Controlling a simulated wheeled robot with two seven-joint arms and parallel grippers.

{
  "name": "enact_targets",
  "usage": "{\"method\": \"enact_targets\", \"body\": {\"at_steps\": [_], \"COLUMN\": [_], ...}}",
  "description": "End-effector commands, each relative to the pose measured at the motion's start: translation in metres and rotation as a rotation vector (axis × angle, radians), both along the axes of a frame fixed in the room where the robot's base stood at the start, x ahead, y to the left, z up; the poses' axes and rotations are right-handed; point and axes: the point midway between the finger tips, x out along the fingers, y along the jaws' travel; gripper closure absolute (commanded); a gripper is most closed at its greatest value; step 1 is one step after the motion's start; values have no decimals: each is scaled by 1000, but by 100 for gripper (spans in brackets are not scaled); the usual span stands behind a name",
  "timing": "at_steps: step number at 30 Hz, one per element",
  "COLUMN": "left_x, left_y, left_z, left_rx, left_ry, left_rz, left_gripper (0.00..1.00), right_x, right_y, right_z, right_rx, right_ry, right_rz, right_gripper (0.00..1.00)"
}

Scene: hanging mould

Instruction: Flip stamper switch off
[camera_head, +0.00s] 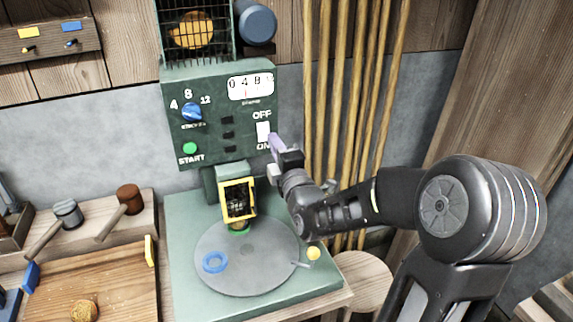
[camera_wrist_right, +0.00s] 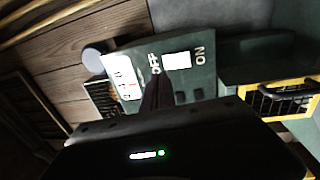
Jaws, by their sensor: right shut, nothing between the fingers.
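The stamper (camera_head: 205,130) is a dark green machine with a front panel in the middle of the head view. Its white OFF/ON switch (camera_head: 263,131) sits at the panel's right side, with OFF above and ON below. In the right wrist view the switch (camera_wrist_right: 177,61) shows between the two words. My right gripper (camera_head: 274,142) is shut and empty, its fingertips right beside the switch. My left gripper is not in view.
The panel also has a blue knob (camera_head: 191,112), a green START button (camera_head: 190,148) and a counter (camera_head: 250,86). Below are a yellow-framed part (camera_head: 238,199) and a round grey plate (camera_head: 245,265) with a blue ring (camera_head: 214,262). Wooden poles (camera_head: 345,90) stand right of the panel.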

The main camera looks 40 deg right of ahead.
Motion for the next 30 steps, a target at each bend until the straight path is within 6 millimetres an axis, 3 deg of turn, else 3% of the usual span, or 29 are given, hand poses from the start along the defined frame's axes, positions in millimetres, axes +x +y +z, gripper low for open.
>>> {"method": "enact_targets", "body": {"at_steps": [8,12,30], "left_x": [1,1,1], "left_y": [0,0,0], "left_z": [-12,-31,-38], "left_rx": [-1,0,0], "left_ry": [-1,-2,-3], "left_rz": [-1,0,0], "left_gripper": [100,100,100], "right_x": [-48,-62,-72], "right_y": [16,20,25], "right_z": [5,3,8], "right_rx": [-1,0,-1], "right_ry": [-3,-4,1], "right_rz": [-1,-2,0], "right_gripper": [100,100,100]}}
